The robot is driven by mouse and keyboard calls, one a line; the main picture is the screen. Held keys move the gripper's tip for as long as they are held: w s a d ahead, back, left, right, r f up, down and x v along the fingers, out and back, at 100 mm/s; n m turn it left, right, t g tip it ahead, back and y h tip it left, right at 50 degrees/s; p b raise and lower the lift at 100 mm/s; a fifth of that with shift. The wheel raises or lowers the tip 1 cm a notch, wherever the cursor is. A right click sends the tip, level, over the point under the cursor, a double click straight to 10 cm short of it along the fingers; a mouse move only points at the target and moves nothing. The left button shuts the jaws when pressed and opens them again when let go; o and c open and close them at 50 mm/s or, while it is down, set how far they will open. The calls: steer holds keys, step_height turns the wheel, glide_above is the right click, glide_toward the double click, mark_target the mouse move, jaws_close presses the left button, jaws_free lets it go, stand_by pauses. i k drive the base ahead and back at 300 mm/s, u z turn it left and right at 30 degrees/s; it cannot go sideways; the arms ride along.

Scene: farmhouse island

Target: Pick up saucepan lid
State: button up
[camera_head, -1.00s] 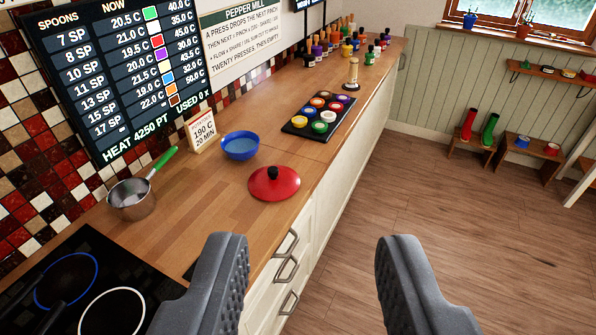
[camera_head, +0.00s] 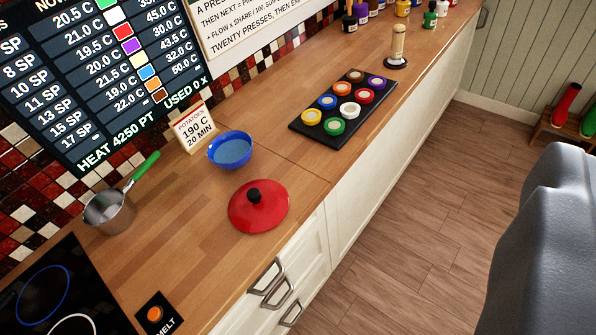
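The red saucepan lid (camera_head: 270,213) with a black knob lies on the wooden counter near its front edge. The steel saucepan (camera_head: 108,212) with a green handle stands to its left, beside the hob. My gripper (camera_head: 555,190) shows as a large grey shape at the right edge, cut off by the frame. It is well to the right of the lid and apart from it. Its two fingertips cannot be told apart clearly, and nothing is seen held in it.
A blue bowl (camera_head: 231,150) and a potatoes card (camera_head: 196,128) stand behind the lid. A black tray (camera_head: 308,132) of coloured pots and a pepper mill (camera_head: 397,48) are farther along. The hob (camera_head: 82,275) is front left. Drawer handles (camera_head: 268,278) project below the counter edge.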

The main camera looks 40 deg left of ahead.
mark_target(258, 206)
steer(key=u, duration=0.1)
steer(key=i, duration=1.1)
steer(key=u, duration=0.35)
